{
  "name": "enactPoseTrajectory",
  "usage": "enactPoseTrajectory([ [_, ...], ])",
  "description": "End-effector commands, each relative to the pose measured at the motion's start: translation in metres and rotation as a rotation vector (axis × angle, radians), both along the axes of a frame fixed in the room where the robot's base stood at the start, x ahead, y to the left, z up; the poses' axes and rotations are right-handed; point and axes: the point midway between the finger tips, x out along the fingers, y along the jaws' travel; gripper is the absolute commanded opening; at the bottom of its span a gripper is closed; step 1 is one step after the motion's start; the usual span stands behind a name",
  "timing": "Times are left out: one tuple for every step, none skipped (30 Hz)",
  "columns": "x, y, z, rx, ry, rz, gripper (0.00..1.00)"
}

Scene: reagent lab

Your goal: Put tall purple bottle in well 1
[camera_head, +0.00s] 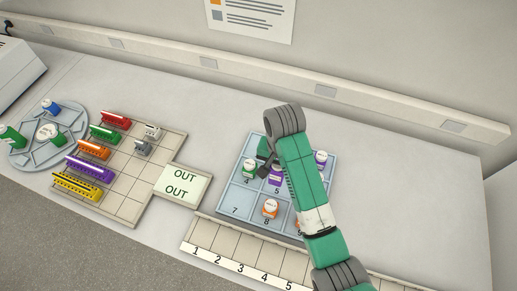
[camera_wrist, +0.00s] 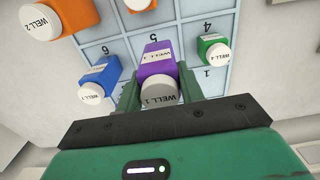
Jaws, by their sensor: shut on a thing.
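My gripper (camera_wrist: 158,95) is shut on a purple bottle (camera_wrist: 155,62) with a white cap reading "WELL 1". In the head view this purple bottle (camera_head: 276,180) is at cell 5 of the blue numbered tray (camera_head: 240,196). I cannot tell whether its base is clear of the tray. Another purple bottle (camera_head: 321,163) stands at the tray's far right. I cannot tell which is taller. A cream strip with numbered wells (camera_head: 222,240) lies in front of the tray; its 1 (camera_head: 196,249) is at the left end. My arm covers part of the tray and strip.
A green bottle (camera_wrist: 215,50) and a blue bottle (camera_wrist: 100,78) stand close beside the held bottle. An orange bottle (camera_head: 270,208) stands at cell 8. Left are an OUT board (camera_head: 178,187), coloured racks (camera_head: 90,168) and a round holder (camera_head: 72,115). Counter right of the tray is clear.

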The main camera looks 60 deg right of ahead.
Motion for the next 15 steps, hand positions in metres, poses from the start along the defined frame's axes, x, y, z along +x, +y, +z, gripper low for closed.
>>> enactPoseTrajectory([
  [-0.001,0.0,-0.001,0.0,0.0,-0.004,0.04],
  [0.0,-0.001,0.0,0.0,0.0,-0.004,0.04],
  [0.003,-0.004,-0.002,-0.002,-0.001,-0.003,0.04],
  [0.006,-0.008,-0.004,-0.002,-0.001,-0.003,0.04],
  [0.011,-0.013,-0.007,-0.003,-0.001,-0.002,0.04],
  [0.019,-0.021,-0.01,-0.005,-0.001,-0.002,0.04],
  [0.026,-0.028,-0.013,-0.005,-0.002,-0.002,0.04],
  [0.033,-0.035,-0.015,-0.005,-0.002,-0.002,0.04],
  [0.042,-0.043,-0.016,-0.005,-0.002,-0.003,0.04],
  [0.047,-0.048,-0.017,-0.005,-0.001,-0.002,0.04],
  [0.052,-0.053,-0.017,-0.005,-0.001,-0.002,0.04],
  [0.058,-0.059,-0.017,-0.004,-0.001,-0.002,0.04],
  [0.063,-0.064,-0.011,-0.002,0.0,-0.002,0.04],
  [0.067,-0.068,-0.009,0.0,0.002,-0.002,0.04],
  [0.073,-0.075,-0.009,-0.001,0.002,-0.003,0.04],
])
